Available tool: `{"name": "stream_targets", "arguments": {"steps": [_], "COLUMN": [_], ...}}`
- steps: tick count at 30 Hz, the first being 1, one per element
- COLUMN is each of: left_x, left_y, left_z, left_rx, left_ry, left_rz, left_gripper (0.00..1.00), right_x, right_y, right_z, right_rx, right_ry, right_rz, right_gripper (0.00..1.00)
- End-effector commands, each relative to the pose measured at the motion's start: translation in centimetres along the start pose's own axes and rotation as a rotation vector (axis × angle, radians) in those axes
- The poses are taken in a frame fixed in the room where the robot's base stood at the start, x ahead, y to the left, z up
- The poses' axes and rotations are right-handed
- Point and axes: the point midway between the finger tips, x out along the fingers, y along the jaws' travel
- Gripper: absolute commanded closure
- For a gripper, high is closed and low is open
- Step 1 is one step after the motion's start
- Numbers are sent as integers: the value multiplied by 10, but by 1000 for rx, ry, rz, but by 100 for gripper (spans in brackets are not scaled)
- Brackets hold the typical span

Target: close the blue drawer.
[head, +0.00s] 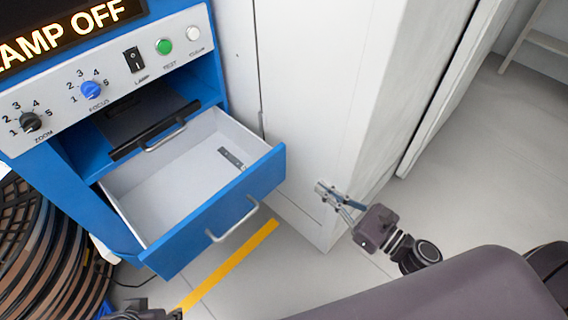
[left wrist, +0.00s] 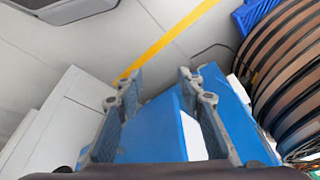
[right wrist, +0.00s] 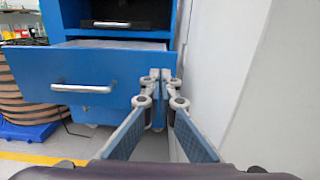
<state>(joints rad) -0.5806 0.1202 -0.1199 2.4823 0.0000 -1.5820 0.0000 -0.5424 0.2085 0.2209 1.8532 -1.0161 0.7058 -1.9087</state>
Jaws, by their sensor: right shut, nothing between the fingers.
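The blue drawer (head: 213,224) stands pulled out from the blue station, its pale interior open to view. A small dark item (head: 231,157) lies inside. A silver bar handle (head: 233,221) is on its front, also seen in the right wrist view (right wrist: 84,88). My right gripper (head: 322,190) is shut and empty, to the right of the drawer front; in the right wrist view its tips (right wrist: 161,75) appear at the front's right edge, contact unclear. My left gripper (left wrist: 158,80) is open, with blue panel showing between and below its fingers; only part of it shows at the head view's bottom edge.
Above the drawer is a dark shelf tray (head: 147,115) with a handle, under a knob panel (head: 110,72). A white cabinet (head: 300,100) stands close on the right. Film reels (head: 30,250) stand at left. A yellow stripe (head: 232,262) crosses the floor.

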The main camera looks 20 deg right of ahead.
Motion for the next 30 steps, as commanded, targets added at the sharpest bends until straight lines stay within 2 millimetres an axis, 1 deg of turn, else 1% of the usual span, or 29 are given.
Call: {"name": "stream_targets", "arguments": {"steps": [5, 12, 18, 21, 24, 30], "left_x": [-2, -4, -5, -5, -5, -6], "left_y": [0, 0, 0, 0, 0, 0], "left_z": [0, -1, -2, -2, -2, -2], "left_rx": [0, 0, 0, 0, 0, 0], "left_ry": [0, 0, 0, 0, 0, 0], "left_rz": [0, 0, 0, 0, 0, 0], "left_gripper": [65, 65, 65, 65, 65, 65], "right_x": [24, 76, 113, 125, 133, 138], "right_y": [0, -1, -1, -1, -1, -1], "right_z": [3, 3, 2, 2, 1, 1], "right_rx": [-3, 1, 3, 4, 3, 4], "right_ry": [-5, -5, -3, -2, -1, -1], "right_rz": [1, -1, -1, -2, -2, -2], "right_gripper": [100, 100, 100, 100, 100, 100]}}
